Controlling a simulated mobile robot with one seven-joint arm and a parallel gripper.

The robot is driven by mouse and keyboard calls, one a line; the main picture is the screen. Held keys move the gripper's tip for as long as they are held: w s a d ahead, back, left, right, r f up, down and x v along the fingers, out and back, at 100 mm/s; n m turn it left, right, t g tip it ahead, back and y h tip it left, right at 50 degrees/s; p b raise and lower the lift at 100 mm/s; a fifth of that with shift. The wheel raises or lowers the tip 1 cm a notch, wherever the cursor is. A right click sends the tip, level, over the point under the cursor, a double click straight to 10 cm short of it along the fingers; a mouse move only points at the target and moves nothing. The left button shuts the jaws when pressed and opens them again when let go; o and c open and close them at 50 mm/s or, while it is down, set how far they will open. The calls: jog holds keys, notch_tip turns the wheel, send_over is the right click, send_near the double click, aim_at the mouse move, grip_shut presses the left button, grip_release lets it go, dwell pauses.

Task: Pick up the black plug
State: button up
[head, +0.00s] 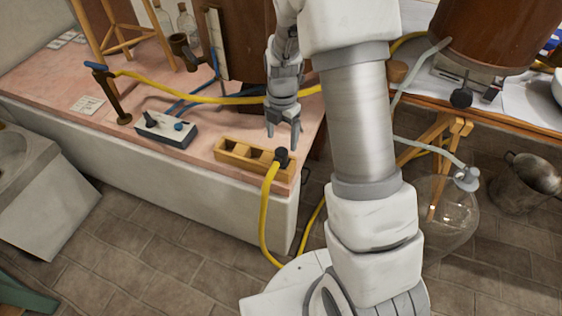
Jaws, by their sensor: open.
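The black plug (282,155) is a small dark piece at the end of a yellow hose (268,205). It sits at the right end of a wooden rack (228,159) near the front right corner of the pink counter. The hose hangs from it over the counter's front edge to the floor. My gripper (283,144) points down, with its fingertips just above or behind the plug in the head view. It is open and I see nothing held in it. The exact gap between fingertips and plug cannot be told from this view.
A control box (165,129) with knobs stands left of the rack. Another yellow hose (190,97) crosses behind it toward the right. Glass bottles (187,22) stand at the back. A glass flask (447,212) and a metal bucket (528,182) are at the right.

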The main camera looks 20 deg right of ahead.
aim_at(281, 151)
jog(key=f, duration=0.2)
jog(key=f+b, duration=0.1)
jog(key=f, duration=0.1)
jog(key=s+f+b, duration=0.1)
jog(key=f, duration=0.1)
jog(key=shift+a+f, duration=0.2)
jog(key=shift+f, duration=0.05)
grip_shut()
